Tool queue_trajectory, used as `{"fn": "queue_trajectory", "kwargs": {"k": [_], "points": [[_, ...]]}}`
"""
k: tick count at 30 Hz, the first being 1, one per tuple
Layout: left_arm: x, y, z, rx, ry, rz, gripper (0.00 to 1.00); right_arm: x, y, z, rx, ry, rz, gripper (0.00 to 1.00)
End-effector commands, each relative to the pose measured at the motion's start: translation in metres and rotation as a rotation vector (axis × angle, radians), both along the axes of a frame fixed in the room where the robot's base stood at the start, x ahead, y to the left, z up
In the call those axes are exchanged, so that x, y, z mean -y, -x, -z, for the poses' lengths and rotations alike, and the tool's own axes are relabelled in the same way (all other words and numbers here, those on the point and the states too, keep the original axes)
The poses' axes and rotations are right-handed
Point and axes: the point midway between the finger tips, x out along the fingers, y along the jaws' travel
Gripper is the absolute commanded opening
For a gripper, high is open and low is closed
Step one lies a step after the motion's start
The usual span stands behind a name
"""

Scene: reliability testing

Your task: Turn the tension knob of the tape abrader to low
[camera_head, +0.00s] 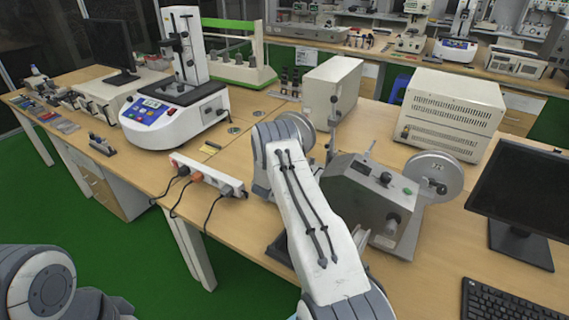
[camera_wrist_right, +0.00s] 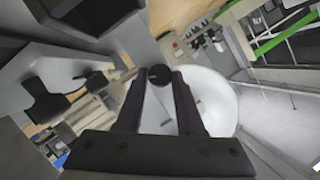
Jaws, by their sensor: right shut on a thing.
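The tape abrader (camera_head: 368,195) is a grey metal box with a wheel at each side. Its right wheel (camera_head: 433,172) shows fully, and its left wheel (camera_head: 297,133) is partly hidden by my right arm. In the right wrist view, my right gripper (camera_wrist_right: 160,84) has its two dark fingers shut on a round black knob (camera_wrist_right: 159,73) with a pale line on its face. A large white disc (camera_wrist_right: 215,100) lies behind the knob. In the head view my right arm hides the gripper and this knob. My left gripper is not in view.
A monitor (camera_head: 525,195) and keyboard (camera_head: 505,305) stand right of the abrader. A beige vented box (camera_head: 450,112) and another beige box (camera_head: 331,88) stand behind it. A power strip (camera_head: 207,175) lies left of my right arm. A white-and-blue instrument (camera_head: 175,110) stands farther left.

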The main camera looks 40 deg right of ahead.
Motion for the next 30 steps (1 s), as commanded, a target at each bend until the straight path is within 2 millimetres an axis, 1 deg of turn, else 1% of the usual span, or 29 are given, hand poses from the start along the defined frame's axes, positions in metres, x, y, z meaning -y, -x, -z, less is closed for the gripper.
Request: {"fn": "queue_trajectory", "kwargs": {"k": [8,22,30], "points": [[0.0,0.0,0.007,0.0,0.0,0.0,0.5,-0.002,-0.002,0.0,-0.168,0.068,0.0,0.0],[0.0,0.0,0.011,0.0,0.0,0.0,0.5,-0.003,-0.006,-0.001,-0.576,0.236,0.001,0.0],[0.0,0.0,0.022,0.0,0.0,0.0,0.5,-0.004,-0.008,0.001,-0.812,0.335,0.002,0.0]]}}
